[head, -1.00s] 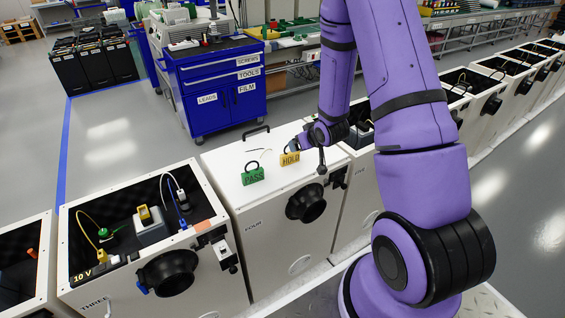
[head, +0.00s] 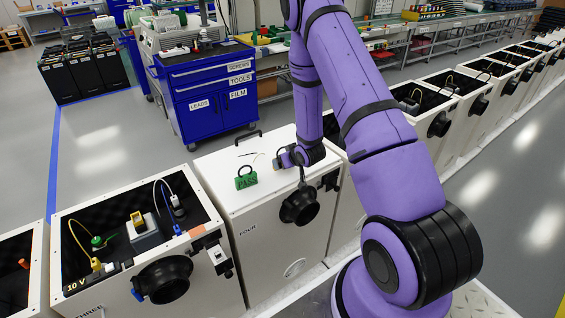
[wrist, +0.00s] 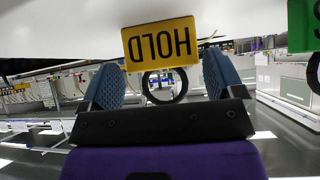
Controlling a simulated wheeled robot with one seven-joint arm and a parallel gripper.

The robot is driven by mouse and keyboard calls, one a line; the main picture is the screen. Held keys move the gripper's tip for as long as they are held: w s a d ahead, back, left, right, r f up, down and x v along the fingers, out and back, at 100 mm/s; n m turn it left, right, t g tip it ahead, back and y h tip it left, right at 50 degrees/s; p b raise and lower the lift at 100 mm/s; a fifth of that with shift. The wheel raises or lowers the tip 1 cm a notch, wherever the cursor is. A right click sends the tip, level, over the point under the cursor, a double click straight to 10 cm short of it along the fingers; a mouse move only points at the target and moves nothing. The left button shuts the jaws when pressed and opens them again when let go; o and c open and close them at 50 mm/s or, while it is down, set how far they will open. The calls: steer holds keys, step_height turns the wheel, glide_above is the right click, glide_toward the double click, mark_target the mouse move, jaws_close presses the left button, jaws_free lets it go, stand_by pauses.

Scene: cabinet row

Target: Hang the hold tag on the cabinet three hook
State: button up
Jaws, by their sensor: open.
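The yellow hold tag (wrist: 160,42) shows upside down in the wrist view, with its black ring (wrist: 165,97) between my two blue fingers. My gripper (wrist: 161,85) is open, its fingers apart on either side of the ring, with no visible grip on it. In the head view my gripper (head: 284,157) is low over the white top of cabinet four (head: 222,170), and the hold tag is hidden there. Cabinet three (head: 115,298) stands front left, open on top. Its hook is hard to make out near the label at the bottom edge.
A green PASS tag (head: 246,182) stands left of my gripper on cabinet four, near a black handle (head: 248,138). Cabinet three holds cables and a grey device (head: 146,234). A blue tool cart (head: 212,98) stands behind. More cabinets line the right.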

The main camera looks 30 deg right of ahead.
steer(key=shift+x, duration=1.35)
steer(key=shift+c, duration=1.4)
step_height(320, 180, up, 10)
